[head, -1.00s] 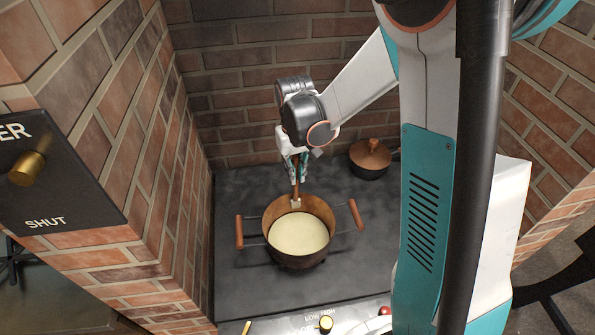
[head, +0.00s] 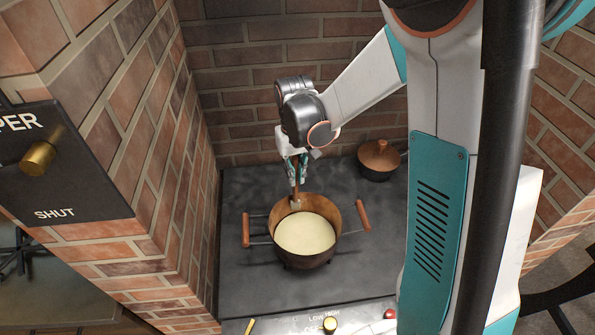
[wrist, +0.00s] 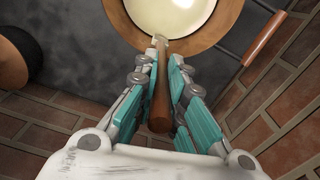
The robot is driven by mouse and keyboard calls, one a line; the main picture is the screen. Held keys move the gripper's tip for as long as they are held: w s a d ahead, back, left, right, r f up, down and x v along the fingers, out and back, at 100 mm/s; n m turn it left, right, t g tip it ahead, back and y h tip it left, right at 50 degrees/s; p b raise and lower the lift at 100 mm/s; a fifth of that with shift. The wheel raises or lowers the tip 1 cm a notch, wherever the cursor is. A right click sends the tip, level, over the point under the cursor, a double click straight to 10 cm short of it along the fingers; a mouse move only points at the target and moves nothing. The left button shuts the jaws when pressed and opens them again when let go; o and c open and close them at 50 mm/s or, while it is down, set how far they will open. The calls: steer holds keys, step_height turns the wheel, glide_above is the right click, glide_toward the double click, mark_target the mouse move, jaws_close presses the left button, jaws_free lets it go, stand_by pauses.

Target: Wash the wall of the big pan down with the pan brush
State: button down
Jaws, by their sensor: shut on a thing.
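The big pan (head: 330,207) stands on the dark hob, with a brown inner wall, two wooden side handles and pale creamy contents (head: 304,234). The pan's rim also shows at the top of the wrist view (wrist: 232,18). My gripper (head: 296,163) is above the pan's back rim, shut on the wooden handle of the pan brush (head: 296,191). In the wrist view the handle (wrist: 160,95) lies between my gripper's teal fingers (wrist: 165,78). The pale brush head (head: 295,204) is inside the pan against or close to its back wall; exact contact is unclear.
A smaller lidded pot (head: 379,161) stands at the back right of the hob (head: 240,285). Brick walls close in the back and left sides. A panel with a brass knob (head: 38,157) is at the left, and control knobs (head: 330,324) line the front.

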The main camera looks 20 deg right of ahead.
steer(key=shift+a, duration=0.15)
steer(key=shift+s+a, duration=0.1)
steer(key=shift+a, duration=0.3)
steer(key=shift+d, duration=0.1)
